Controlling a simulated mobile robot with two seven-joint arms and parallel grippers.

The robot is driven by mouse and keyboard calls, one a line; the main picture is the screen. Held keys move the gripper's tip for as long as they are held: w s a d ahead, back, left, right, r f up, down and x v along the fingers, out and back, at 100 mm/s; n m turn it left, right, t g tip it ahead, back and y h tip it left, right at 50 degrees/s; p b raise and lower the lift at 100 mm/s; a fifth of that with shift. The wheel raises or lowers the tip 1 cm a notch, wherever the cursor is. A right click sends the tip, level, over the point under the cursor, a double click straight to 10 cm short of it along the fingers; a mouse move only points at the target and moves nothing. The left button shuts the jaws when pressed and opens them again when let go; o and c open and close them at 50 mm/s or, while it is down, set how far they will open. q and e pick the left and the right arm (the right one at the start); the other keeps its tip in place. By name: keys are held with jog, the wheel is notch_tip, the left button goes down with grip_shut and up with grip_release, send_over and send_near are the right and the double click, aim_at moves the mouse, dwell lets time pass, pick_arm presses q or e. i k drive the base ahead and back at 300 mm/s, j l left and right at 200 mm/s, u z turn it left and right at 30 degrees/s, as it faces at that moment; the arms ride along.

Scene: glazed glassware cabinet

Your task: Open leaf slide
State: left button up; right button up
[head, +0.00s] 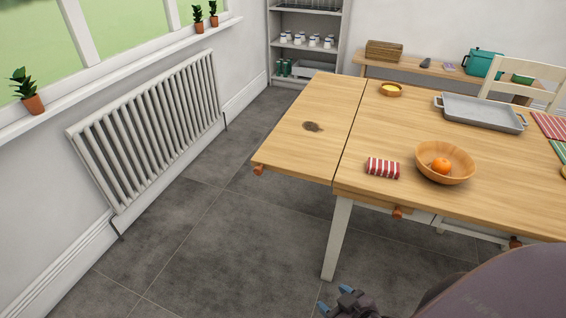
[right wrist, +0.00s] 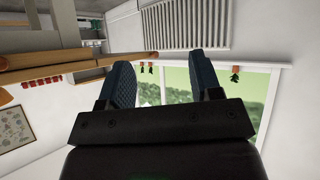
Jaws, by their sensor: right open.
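The wooden table (head: 420,150) has a leaf (head: 308,115) on its left side, level with the main top, with a thin dark seam between them. A reddish-brown knob (head: 259,169) shows under the leaf's front left corner. Another knob (head: 397,212) shows under the front edge of the main top, and a third (head: 515,242) lies further right. My right gripper (head: 345,302) is low in front of the table, apart from it. In the right wrist view the gripper (right wrist: 164,80) is open and empty, with a table edge (right wrist: 75,67) beyond its fingers. My left gripper is out of view.
On the table are a bowl with an orange fruit (head: 441,165), a striped cloth roll (head: 383,168), a grey tray (head: 482,112) and a small dish (head: 391,90). A table leg (head: 337,240) stands near my gripper. The floor (head: 220,255) toward the radiator (head: 150,130) is clear.

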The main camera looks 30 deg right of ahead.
aim_at(399, 210)
jog(key=z, duration=1.65)
jog(key=j+u, duration=0.35)
jog(key=j, duration=0.8)
